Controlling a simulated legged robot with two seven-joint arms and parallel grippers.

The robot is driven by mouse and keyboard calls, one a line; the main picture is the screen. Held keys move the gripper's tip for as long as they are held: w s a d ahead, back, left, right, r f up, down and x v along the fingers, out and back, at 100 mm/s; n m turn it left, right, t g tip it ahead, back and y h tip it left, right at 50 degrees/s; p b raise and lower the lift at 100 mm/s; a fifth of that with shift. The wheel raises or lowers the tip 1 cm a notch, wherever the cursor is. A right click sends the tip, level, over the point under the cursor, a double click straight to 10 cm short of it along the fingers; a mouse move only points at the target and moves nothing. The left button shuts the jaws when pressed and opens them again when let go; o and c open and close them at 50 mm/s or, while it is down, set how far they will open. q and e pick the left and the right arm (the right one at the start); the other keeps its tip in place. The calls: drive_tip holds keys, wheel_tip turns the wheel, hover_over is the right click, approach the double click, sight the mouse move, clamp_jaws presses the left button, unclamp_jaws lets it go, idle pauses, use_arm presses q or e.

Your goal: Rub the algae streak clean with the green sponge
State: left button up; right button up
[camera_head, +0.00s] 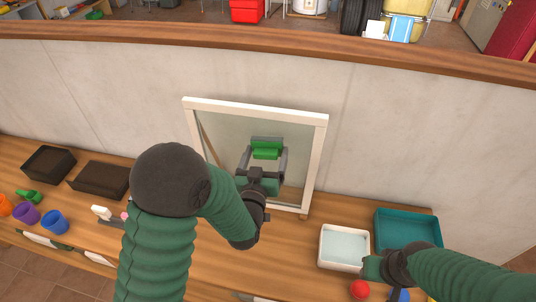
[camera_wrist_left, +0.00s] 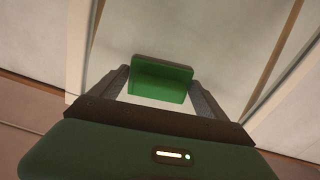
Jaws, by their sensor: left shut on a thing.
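The green sponge (camera_head: 266,153), with a dark grey layer along its top, is between the fingers of my left gripper (camera_head: 265,158). The left wrist view shows the sponge (camera_wrist_left: 160,82) gripped from both sides by my left gripper (camera_wrist_left: 162,90). The sponge is in front of the white-framed glass pane (camera_head: 232,130); I cannot tell whether it touches the glass. No algae streak can be made out; the sponge and arm cover part of the pane. My right gripper (camera_head: 374,268) is low beside the white tub, its fingers not clear.
A white tub (camera_head: 344,262) with pale liquid and a teal tray (camera_head: 408,213) stand on the wooden bench at right. A red ball (camera_head: 360,289) lies in front. Dark trays (camera_head: 100,180) and coloured cups (camera_head: 54,222) are at left. A concrete wall stands behind.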

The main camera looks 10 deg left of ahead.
use_arm(q)
drive_tip(key=shift+s+f, duration=0.15)
drive_tip(key=shift+s, duration=0.3)
drive_tip(key=s, duration=0.1)
drive_tip(key=s+p, duration=0.1)
drive_tip(key=s, duration=0.3)
drive_tip(key=shift+r+p, duration=0.35)
drive_tip(key=shift+s, duration=0.25)
drive_tip(key=shift+s+d+f+p, duration=0.1)
drive_tip(key=shift+f+p, duration=0.05)
drive_tip(key=shift+p, duration=0.15)
drive_tip(key=shift+f, duration=0.1)
